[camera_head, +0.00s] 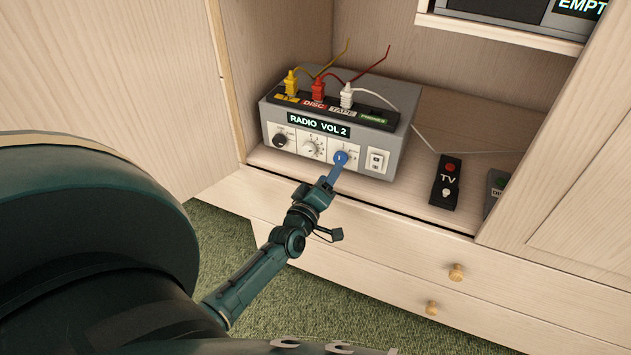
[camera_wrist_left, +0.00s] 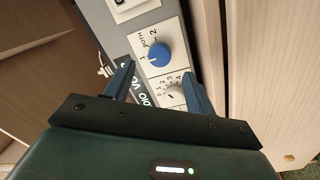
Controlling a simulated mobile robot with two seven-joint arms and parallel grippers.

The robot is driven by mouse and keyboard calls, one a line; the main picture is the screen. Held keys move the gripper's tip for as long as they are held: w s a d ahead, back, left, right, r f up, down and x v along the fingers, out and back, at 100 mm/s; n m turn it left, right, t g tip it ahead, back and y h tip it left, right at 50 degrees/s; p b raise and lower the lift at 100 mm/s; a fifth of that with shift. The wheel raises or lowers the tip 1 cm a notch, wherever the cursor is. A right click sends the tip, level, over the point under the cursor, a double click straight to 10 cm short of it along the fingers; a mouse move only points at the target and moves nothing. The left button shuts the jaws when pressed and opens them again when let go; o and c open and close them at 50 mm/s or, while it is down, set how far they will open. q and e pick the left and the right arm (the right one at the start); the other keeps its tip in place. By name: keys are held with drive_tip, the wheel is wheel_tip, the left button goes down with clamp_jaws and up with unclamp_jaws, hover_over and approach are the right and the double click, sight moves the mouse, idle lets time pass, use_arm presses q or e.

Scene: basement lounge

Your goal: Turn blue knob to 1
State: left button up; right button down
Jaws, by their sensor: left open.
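The grey control box (camera_head: 400,143) stands on the cabinet shelf, its lit display reading "RADIO VOL 2". The blue knob (camera_head: 340,158) is on its front, right of the white knob (camera_head: 312,148). In the left wrist view the blue knob (camera_wrist_left: 159,54) shows beside marks 1 and 2; its exact setting is hard to read. My left gripper (camera_head: 332,176) is open just in front of the box, close to the blue knob. In the left wrist view its fingers (camera_wrist_left: 157,70) are spread with the knob just beyond the gap; contact cannot be told. My right gripper is out of view.
A white switch (camera_head: 376,160) is right of the blue knob. Yellow, red and white plugs (camera_head: 318,88) with cables rise from the box top. A TV remote (camera_head: 446,183) lies to the right. Drawers with wooden knobs (camera_head: 456,272) are below the shelf.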

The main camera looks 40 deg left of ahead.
use_arm(q)
drive_tip(key=p+v, duration=0.1)
drive_tip(key=v, duration=0.7)
